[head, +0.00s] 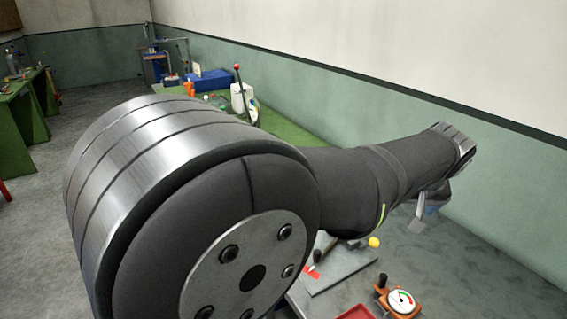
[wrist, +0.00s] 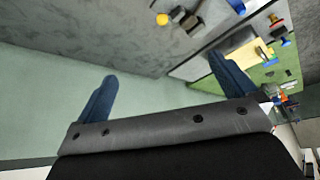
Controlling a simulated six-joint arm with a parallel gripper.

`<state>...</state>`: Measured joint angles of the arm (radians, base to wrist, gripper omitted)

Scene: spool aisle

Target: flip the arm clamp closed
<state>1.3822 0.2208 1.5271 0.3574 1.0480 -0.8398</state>
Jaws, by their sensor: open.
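My gripper (wrist: 165,90) shows in the wrist view with two blue fingers spread wide and nothing between them. I cannot clearly make out the arm clamp. A grey plate (head: 345,268) below my arm bears a small dark-handled part with red (head: 315,262). A yellow ball (head: 374,242) shows at its right, and a yellow ball (wrist: 162,19) shows at the top of the wrist view. My arm hides part of this area.
A gauge with a white dial (head: 401,301) and a red tray (head: 356,313) are at the bottom right. A green bench (head: 285,137) behind my arm bears a blue box (head: 208,80) and a red-knobbed lever (head: 238,68). The green-and-white wall runs close along the right.

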